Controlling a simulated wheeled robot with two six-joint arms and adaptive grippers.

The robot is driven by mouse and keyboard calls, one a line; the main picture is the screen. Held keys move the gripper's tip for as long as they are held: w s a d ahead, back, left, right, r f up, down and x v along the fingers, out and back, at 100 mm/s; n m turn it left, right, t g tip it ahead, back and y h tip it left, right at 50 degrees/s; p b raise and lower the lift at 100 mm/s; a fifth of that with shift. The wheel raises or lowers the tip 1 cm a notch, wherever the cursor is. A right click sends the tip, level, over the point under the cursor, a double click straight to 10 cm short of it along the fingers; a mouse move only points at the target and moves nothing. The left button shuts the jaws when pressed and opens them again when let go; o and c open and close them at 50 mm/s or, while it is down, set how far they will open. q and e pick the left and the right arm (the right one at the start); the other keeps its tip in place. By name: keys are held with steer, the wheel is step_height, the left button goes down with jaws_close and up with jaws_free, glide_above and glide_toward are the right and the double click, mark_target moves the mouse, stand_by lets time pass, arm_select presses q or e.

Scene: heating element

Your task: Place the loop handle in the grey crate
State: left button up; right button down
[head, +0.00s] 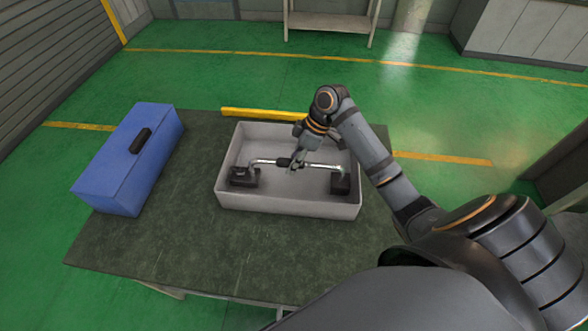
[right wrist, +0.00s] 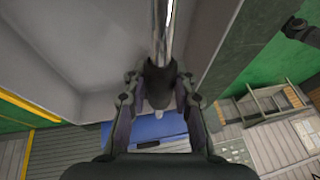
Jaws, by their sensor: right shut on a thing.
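The loop handle (head: 320,166) is a shiny metal bar with black blocks at its ends. In the head view it lies lengthwise within the outline of the grey crate (head: 290,202), an open box on the dark table. My right gripper (head: 291,163) is over the crate, shut on the handle near the middle of its bar. The right wrist view shows the bar (right wrist: 163,30) and a dark sleeve between the fingers (right wrist: 158,95). I cannot tell whether the end blocks touch the crate floor. My left gripper is out of view.
A blue box (head: 125,165) with a black grip stands on the table (head: 185,240) left of the crate. A yellow bar (head: 262,113) lies behind the crate. The table's front left is clear. A shelf (head: 330,22) stands at the back.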

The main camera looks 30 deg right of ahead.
step_height(320, 180, down, 3)
steer(key=shift+f, duration=0.15)
steer(key=c, duration=1.4)
jaws_free()
steer(key=shift+s, duration=0.1)
steer(key=o, duration=0.3)
steer(key=shift+a, duration=0.1)
steer(key=b+v, duration=0.1)
steer(key=v, duration=1.1)
